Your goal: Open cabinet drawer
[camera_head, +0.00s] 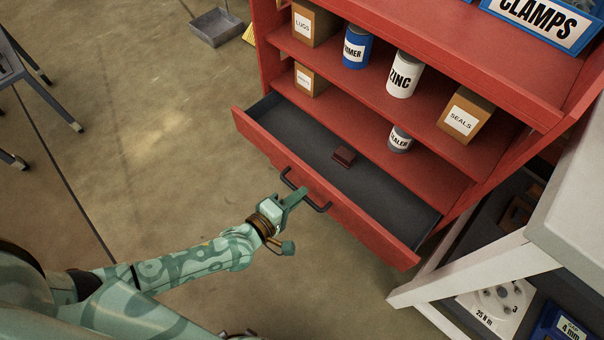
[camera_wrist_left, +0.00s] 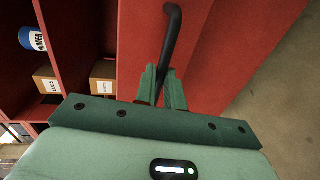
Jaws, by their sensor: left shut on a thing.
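The red cabinet (camera_head: 400,28) stands at the upper right in the head view. Its bottom drawer (camera_head: 405,249) is pulled out, and its dark interior shows a small dark red block (camera_head: 344,156). A dark bar handle (camera_head: 322,207) is on the drawer front; it also shows in the left wrist view (camera_wrist_left: 173,32). My left gripper (camera_head: 297,197) is at the handle, its fingers (camera_wrist_left: 163,88) shut around the bar. My right gripper is in neither view.
Cans and boxes, such as a white ZINC can (camera_head: 404,74) and a SEALS box (camera_head: 465,115), stand on the shelves. A white-framed bench (camera_head: 480,263) is close on the right. The floor (camera_head: 150,140) left of the drawer is clear.

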